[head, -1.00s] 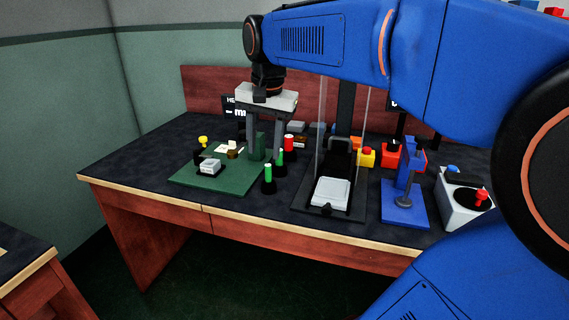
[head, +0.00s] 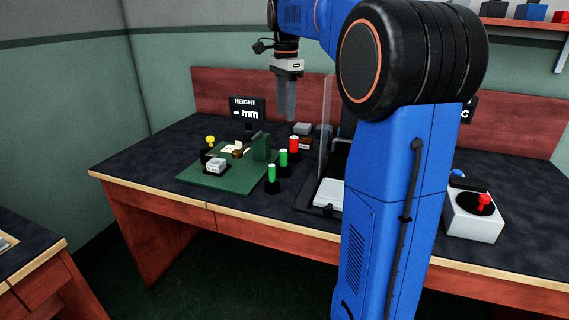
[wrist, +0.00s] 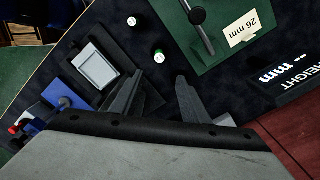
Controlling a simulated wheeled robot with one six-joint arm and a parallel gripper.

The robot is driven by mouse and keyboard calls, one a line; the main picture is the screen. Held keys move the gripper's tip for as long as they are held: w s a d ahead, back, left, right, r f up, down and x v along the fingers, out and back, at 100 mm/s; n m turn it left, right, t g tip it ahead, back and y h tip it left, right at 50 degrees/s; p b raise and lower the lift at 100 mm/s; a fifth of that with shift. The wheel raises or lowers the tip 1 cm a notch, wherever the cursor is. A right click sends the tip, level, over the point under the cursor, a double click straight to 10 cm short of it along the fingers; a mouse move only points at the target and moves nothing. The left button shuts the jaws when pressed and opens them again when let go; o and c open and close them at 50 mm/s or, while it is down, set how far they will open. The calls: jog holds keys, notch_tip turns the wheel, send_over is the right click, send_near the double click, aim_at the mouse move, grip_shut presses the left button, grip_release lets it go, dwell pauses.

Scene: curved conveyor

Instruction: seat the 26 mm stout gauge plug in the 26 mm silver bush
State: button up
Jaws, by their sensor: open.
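My gripper (head: 287,119) is open and empty, raised above the back of the bench; its fingers also show in the wrist view (wrist: 157,92). Two green-topped plugs, a front one (head: 271,174) and a rear one (head: 283,158), and a red-topped plug (head: 294,146) stand upright in dark holders right of a green plate (head: 215,184). I cannot tell which is the 26 mm stout plug. A silver block (head: 215,164), possibly the bush, sits on the plate. A "26 mm" card (wrist: 243,29) lies on the plate in the wrist view.
A height display (head: 247,112) stands behind the plate. A clear upright panel (head: 326,130) and a pale-topped device (head: 328,194) stand right of the plugs, partly behind my arm. A white box with a red knob (head: 476,214) is at the right. The bench's front left is clear.

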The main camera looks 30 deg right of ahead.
aim_at(284, 150)
notch_tip(284, 150, down, 10)
jog(key=shift+r, duration=0.1)
jog(key=shift+a+f, duration=0.15)
jog(key=shift+f, duration=1.2)
jog(key=shift+a+f, duration=0.15)
jog(key=shift+f, duration=1.2)
grip_shut()
